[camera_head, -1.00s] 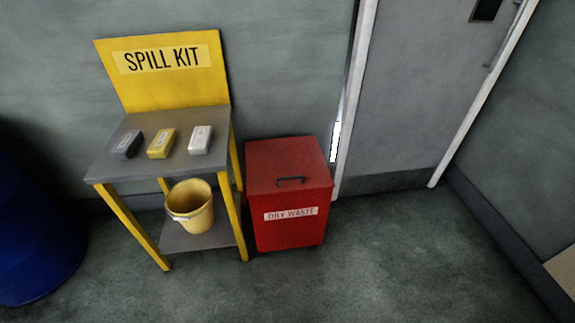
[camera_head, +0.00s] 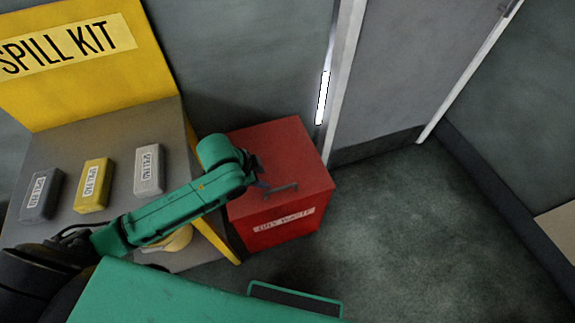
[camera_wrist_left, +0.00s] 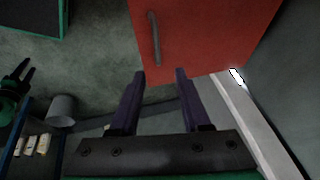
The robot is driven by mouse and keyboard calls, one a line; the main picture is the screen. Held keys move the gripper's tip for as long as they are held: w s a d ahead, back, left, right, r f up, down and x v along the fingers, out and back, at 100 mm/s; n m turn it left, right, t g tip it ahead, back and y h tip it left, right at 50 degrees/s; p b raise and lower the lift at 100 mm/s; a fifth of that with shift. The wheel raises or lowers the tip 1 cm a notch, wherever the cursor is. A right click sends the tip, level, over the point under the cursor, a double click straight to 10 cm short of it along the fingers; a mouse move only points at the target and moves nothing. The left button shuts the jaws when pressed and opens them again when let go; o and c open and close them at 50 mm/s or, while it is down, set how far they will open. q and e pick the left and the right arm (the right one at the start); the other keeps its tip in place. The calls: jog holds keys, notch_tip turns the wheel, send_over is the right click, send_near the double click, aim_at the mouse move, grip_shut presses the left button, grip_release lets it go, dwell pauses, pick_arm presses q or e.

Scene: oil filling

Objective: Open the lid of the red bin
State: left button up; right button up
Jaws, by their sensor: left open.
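The red bin (camera_head: 275,225), marked DRY WASTE, stands on the floor right of the yellow spill kit table. Its flat red lid (camera_head: 295,150) is shut, with a dark bar handle (camera_head: 280,189) near the front edge. My left gripper (camera_head: 262,185) is over the lid beside the handle, partly hidden by its own arm. In the left wrist view, the open, empty fingers (camera_wrist_left: 159,75) are just below the handle (camera_wrist_left: 154,38), which is not between them. A dark pronged shape at that view's left edge may be my right gripper; its state is unclear.
The yellow bucket (camera_head: 178,240) is mostly hidden by the arm. A wall and door frame (camera_head: 345,70) stand behind the bin. The floor (camera_head: 400,230) right of it is clear.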

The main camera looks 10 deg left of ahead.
pick_arm(q)
jog(key=b, duration=0.1)
send_near(282, 188)
jog(key=b+x, duration=0.1)
jog(key=x, duration=0.6)
jog(key=shift+w+d+f+b, duration=0.1)
jog(key=shift+f+b, duration=0.2)
jog(key=shift+f, duration=0.05)
pick_arm(e)
jog(key=shift+s+d+f, duration=0.15)
jog(key=shift+d+f, duration=0.05)
jog(key=shift+f, duration=0.45)
jog(key=shift+s+d+f, duration=0.15)
jog(key=shift+d+f, duration=0.05)
jog(key=shift+f, duration=0.4)
jog(key=shift+a, duration=0.15)
pick_arm(q)
grip_shut()
pick_arm(e)
jog(key=shift+d, duration=0.25)
